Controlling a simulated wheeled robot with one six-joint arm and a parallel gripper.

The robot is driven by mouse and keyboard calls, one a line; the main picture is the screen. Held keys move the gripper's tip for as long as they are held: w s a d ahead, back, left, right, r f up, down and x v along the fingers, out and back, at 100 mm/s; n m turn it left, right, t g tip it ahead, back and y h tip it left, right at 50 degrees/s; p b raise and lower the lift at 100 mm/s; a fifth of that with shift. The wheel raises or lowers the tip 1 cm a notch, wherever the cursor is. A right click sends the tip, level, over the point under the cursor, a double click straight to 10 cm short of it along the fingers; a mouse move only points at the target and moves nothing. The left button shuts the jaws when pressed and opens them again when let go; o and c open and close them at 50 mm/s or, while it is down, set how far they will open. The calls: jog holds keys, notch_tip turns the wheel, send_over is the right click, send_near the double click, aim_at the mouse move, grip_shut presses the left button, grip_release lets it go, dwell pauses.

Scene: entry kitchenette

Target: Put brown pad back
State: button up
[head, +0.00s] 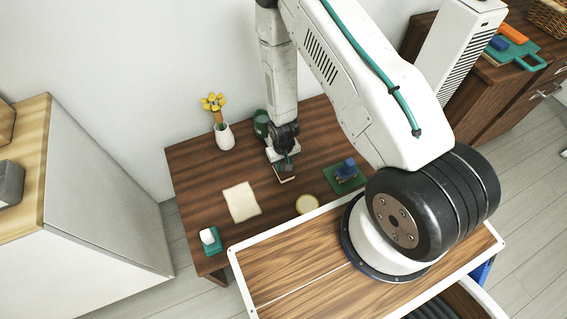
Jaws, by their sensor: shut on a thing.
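My gripper (284,163) reaches down over the dark wooden table, near its middle. It is shut on a small brown pad (287,179), which has a pale lower edge and shows just below the fingers. The fingers hide part of the pad, and I cannot tell whether it touches the tabletop. A cream square mat (241,202) lies flat on the table to the left and nearer. A round yellow disc (307,204) lies near the front edge. A green square mat (345,177) with a blue object (347,168) on it lies to the right.
A white vase (225,137) with yellow flowers and a dark green cup (262,124) stand at the back of the table (195,178). A teal holder with a white item (210,239) sits at the front left corner. A white cabinet (100,200) stands left.

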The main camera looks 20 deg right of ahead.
jog(key=shift+f, duration=0.3)
jog(key=o, duration=1.1)
jog(key=shift+r, duration=0.1)
